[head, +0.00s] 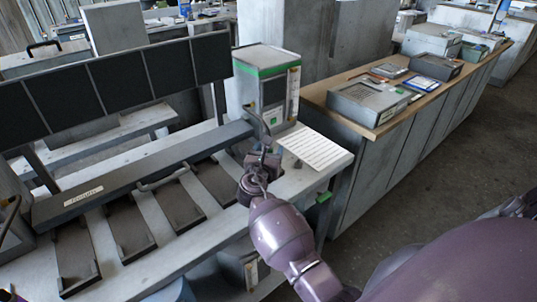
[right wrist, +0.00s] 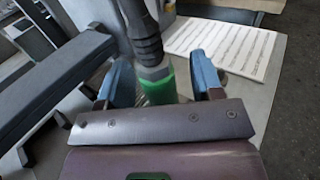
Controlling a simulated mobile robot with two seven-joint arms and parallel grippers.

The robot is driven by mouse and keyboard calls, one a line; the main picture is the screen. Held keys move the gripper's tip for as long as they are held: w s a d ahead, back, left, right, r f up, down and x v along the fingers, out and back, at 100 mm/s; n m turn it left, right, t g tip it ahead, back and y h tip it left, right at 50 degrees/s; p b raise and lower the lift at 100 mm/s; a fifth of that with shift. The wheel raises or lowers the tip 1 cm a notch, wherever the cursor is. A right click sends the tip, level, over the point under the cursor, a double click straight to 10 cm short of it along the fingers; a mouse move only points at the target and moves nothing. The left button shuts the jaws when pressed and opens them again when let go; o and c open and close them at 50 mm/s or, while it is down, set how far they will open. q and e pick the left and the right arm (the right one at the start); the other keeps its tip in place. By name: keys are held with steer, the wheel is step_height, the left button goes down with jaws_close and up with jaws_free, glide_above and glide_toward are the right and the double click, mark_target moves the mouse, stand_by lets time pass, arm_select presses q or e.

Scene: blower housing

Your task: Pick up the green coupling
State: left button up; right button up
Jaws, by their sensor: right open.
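The green coupling (right wrist: 157,88) is on the end of a ribbed black hose (right wrist: 146,40). In the right wrist view it lies between the two blue fingers of my right gripper (right wrist: 163,80). The gripper is open, with gaps visible on both sides of the coupling. In the head view my right gripper (head: 262,165) is over the right end of the bench, in front of a grey box with a green band (head: 267,82). There the gripper hides the coupling. My left gripper is not in view.
A printed white sheet (head: 315,149) lies on the bench right of the gripper. A long grey beam (head: 140,177) runs along the bench to the left, above several dark trays. A wood-topped counter (head: 385,125) with devices stands behind right.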

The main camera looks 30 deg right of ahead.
steer(key=c, duration=1.1)
step_height(320, 180, up, 20)
steer(key=p, duration=0.4)
